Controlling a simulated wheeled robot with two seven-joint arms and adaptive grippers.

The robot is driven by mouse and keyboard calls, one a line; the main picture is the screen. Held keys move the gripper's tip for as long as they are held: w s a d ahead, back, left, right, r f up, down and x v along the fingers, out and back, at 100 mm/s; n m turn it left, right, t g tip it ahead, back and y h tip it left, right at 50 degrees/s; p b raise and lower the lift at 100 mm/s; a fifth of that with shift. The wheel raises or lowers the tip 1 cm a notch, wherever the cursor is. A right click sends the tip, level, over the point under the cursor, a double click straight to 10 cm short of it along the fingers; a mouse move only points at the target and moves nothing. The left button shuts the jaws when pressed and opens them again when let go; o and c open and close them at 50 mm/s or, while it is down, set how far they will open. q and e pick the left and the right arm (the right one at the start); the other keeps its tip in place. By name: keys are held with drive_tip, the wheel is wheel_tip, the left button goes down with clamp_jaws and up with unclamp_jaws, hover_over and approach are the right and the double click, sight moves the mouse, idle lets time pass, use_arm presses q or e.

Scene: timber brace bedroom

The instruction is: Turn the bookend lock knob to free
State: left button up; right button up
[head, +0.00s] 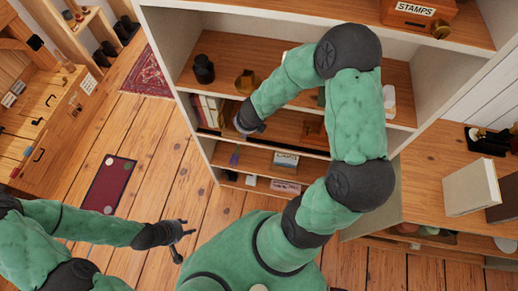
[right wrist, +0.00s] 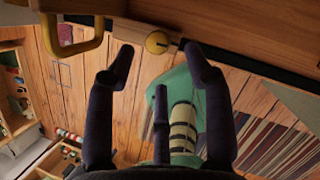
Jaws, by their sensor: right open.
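A round yellow knob (right wrist: 157,42), with a small mark on its face, sits on a wooden part at the top of the right wrist view; it looks like the bookend lock knob. My right gripper (right wrist: 160,60) is open, with its two outer fingertips on either side below the knob and apart from it. A third finger shows lower between them. In the head view my right gripper (head: 247,122) is at the bookcase's middle shelf, its fingers mostly hidden, and I cannot make out the knob. My left gripper (head: 184,239) is open and empty over the floor.
A yellow handle (right wrist: 78,42) is left of the knob, and a dark rail (right wrist: 250,65) runs right. Books (head: 208,110) stand at the shelf's left. A black object (head: 203,70) and a brass object (head: 247,82) are one shelf above. Floor is clear around my left gripper.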

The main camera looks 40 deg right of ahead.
drive_tip(key=s+a, duration=0.1)
drive_tip(key=s, duration=1)
drive_tip(key=shift+s+a, duration=0.15)
drive_tip(key=shift+a, duration=0.05)
idle(0.5)
